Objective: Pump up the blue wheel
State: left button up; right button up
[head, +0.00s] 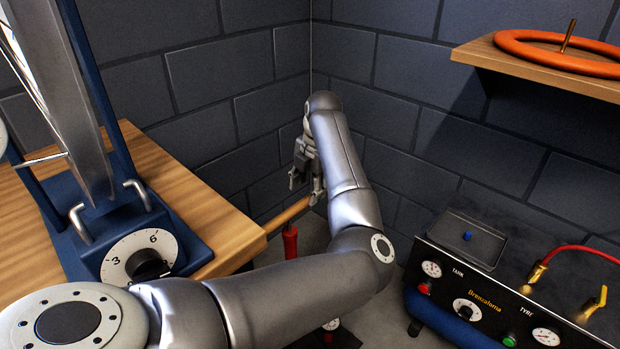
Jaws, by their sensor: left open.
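A wheel seen nearly edge-on, with a grey rim (62,85), stands in a blue stand (85,225) at the left; no blue shows on the wheel. A compressor (455,290) with a black panel, gauges marked TANK and TYRE, and a blue tank stands at the lower right. Its red hose (575,250) has a brass fitting and runs out of view on the right. My left gripper (305,188) is open near the wall corner. A wooden bar (287,216) lies just below its fingers; I cannot tell if they touch. My right gripper is not in view.
The wooden bench (190,205) fills the left. The stand has a dial (138,258) marked 3 and 6. A red post (290,242) stands beneath the bar, partly behind my arm. A wall shelf (545,72) holds an orange ring (520,45). A tray (445,240) sits atop the compressor.

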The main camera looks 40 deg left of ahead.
aim_at(305, 200)
pick_arm(q)
jog(key=f, duration=0.2)
jog(key=a+f, duration=0.1)
jog(key=f, duration=0.1)
jog(key=f+b, duration=0.1)
jog(key=f, duration=0.2)
jog(key=shift+a, duration=0.3)
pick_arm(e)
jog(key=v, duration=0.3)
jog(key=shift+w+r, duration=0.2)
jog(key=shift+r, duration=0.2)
pick_arm(q)
jog(key=shift+c, duration=0.5)
jog(key=shift+r, duration=0.1)
grip_shut()
